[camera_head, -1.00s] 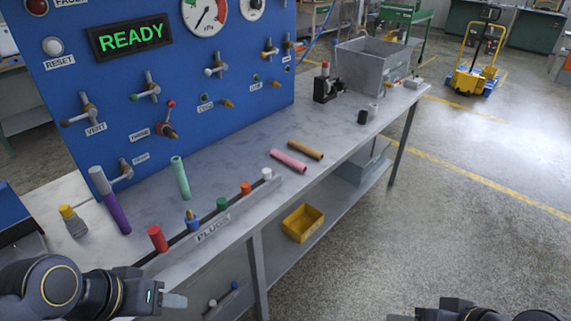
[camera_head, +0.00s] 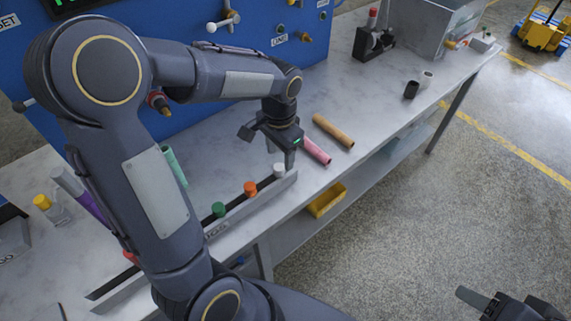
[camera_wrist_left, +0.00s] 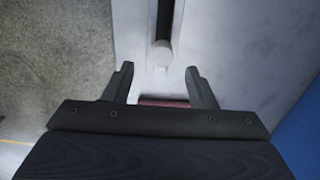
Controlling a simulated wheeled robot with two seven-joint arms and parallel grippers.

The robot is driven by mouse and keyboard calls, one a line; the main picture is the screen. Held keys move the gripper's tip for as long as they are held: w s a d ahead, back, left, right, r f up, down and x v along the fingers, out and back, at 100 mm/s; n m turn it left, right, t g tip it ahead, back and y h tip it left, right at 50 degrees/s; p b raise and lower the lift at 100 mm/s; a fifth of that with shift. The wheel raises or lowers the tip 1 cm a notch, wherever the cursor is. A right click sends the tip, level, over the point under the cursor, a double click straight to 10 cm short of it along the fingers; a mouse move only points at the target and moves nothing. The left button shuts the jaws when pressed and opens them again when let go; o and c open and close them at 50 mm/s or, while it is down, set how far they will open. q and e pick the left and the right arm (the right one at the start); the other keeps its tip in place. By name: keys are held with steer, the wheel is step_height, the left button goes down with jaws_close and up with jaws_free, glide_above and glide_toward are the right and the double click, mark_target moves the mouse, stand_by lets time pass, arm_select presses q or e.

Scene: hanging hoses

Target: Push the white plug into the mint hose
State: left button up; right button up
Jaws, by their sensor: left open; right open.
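The white plug (camera_head: 279,171) stands at the right end of the plug rail; in the left wrist view it (camera_wrist_left: 162,53) shows just beyond the fingertips, roughly centred between them. My left gripper (camera_head: 288,160) is open and empty, pointing down beside the white plug. In the left wrist view its two fingers (camera_wrist_left: 158,78) stand wide apart. My right gripper (camera_head: 474,298) is open at the lower right, off the bench.
An orange plug (camera_head: 250,188) and a green plug (camera_head: 218,209) stand on the same rail (camera_head: 250,205). A pink hose (camera_head: 316,152) and a tan hose (camera_head: 334,132) lie right of my left gripper. A purple hose (camera_head: 92,205) is at the left. A yellow bin (camera_head: 326,201) sits below.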

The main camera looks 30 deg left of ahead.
mark_target(279, 166)
arm_select(q)
steer(key=f, duration=0.5)
steer(key=shift+a+f, duration=0.2)
steer(key=shift+f, duration=0.1)
steer(key=c, duration=1)
steer(key=shift+c, duration=0.2)
steer(key=shift+r, duration=0.2)
